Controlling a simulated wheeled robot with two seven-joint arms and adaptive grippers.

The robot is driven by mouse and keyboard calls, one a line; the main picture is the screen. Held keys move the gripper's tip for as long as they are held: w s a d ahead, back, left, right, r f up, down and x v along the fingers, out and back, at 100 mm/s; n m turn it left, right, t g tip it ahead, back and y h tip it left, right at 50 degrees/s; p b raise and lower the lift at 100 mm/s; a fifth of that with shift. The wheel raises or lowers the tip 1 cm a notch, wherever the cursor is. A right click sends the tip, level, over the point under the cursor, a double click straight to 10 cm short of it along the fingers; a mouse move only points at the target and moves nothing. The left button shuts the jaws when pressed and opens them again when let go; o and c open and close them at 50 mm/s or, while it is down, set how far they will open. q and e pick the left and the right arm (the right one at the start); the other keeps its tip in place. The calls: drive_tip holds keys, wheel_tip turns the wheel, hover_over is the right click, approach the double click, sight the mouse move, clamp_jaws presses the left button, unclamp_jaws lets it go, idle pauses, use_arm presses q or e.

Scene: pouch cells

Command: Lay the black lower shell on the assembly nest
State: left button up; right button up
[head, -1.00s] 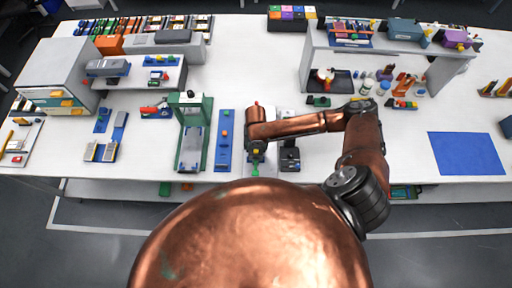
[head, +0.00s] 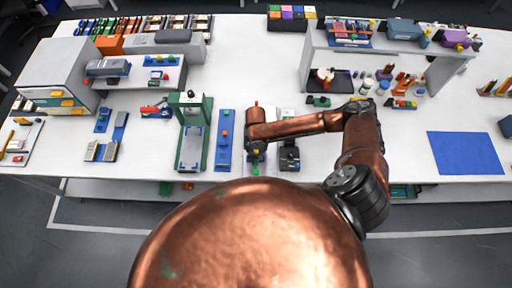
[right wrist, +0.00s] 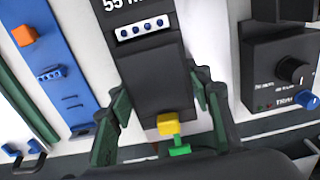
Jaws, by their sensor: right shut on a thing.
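My right gripper (right wrist: 163,112) shows in the right wrist view with its dark green fingers on either side of a dark piece that I take to be the black lower shell (right wrist: 153,78). In the head view the right gripper (head: 256,158) is low over the front part of the bench, and the shell is too small and covered to make out. A yellow block (right wrist: 168,124) and a green piece (right wrist: 180,149) show near the fingers. A black part with white lettering and a row of blue dots (right wrist: 143,28) lies beyond. I cannot tell which surface is the assembly nest. My left gripper is out of view.
A blue strip fixture (head: 225,145) and a green-framed press (head: 193,130) stand left of the gripper. A black device with a knob (head: 289,158) stands close on its right. A blue mat (head: 465,153) lies far right, with clear white bench between.

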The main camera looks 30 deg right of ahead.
drive_tip(key=shift+f+b, duration=0.3)
drive_tip(key=shift+f, duration=0.4)
drive_tip(key=o, duration=1.3)
drive_tip(key=shift+c, duration=0.2)
wheel_tip(320, 180, up, 12)
